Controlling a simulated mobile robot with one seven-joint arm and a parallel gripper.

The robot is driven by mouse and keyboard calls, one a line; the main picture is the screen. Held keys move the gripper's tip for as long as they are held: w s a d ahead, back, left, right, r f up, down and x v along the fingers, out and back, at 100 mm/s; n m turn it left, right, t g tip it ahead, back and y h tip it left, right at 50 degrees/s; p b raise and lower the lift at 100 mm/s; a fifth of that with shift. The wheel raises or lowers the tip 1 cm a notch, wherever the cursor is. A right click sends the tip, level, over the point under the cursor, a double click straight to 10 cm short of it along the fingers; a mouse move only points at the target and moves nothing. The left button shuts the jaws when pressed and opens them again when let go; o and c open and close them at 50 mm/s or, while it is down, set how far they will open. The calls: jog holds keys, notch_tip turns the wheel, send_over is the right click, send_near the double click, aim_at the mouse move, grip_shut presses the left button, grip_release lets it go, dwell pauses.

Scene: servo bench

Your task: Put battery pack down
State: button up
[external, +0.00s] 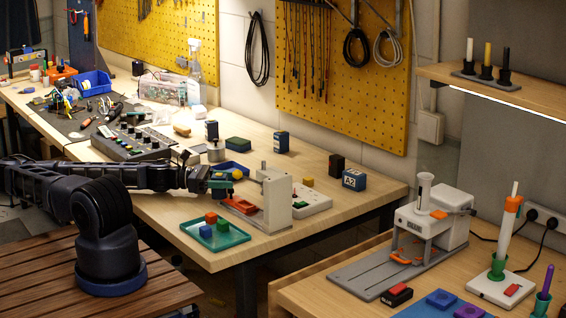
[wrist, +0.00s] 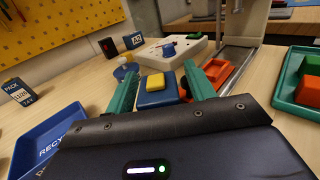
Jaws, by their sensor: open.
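My gripper (wrist: 160,90) is open, with its two teal fingers apart over the bench. A blue block with a yellow top (wrist: 156,97) sits between and just beyond the fingers; I cannot tell whether they touch it. Labelled boxes that look like packs stand upright on the bench: a dark blue one marked PACK (wrist: 17,95) at the left of the wrist view, and one marked A2 (external: 353,180) at the bench's right, also in the wrist view (wrist: 133,41). I cannot tell which is the task's battery pack. In the external view my gripper (external: 222,181) is low over the bench.
A blue RECYCLE bin (wrist: 45,138) is at the left. An orange tray (wrist: 217,70) and a grey upright fixture (external: 277,203) stand just beyond my gripper. A green tray (external: 232,240) with coloured cubes is near the front edge.

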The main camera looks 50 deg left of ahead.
jog(key=shift+r, duration=0.1)
jog(key=v, duration=1.2)
dwell(0.4)
